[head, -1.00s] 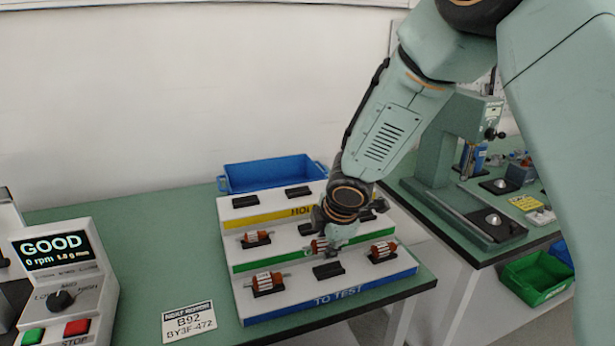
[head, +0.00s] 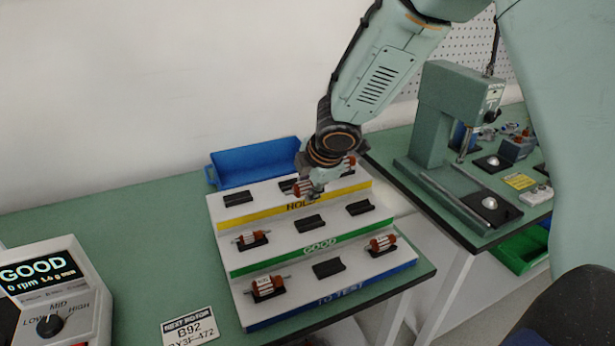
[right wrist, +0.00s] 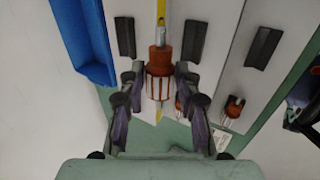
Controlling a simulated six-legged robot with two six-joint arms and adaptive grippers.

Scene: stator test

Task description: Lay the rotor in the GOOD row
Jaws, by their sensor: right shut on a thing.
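My right gripper (head: 314,190) is shut on an orange-ended rotor (right wrist: 160,78) and holds it above the stepped rack, over the yellow HOLD edge. In the head view the held rotor (head: 303,188) is partly hidden by the gripper. The GOOD row (head: 284,238), the middle step above the green strip, has a rotor (head: 251,238) in its left cradle. Its middle cradle (head: 308,223) and right cradle (head: 360,208) are empty. My left gripper is not in view.
The TO TEST row holds a left rotor (head: 267,286) and a right rotor (head: 383,243); its middle cradle (head: 328,268) is empty. Another orange part (head: 348,162) shows behind my gripper. A blue bin (head: 250,164) stands behind the rack. The tester (head: 45,290) reads GOOD.

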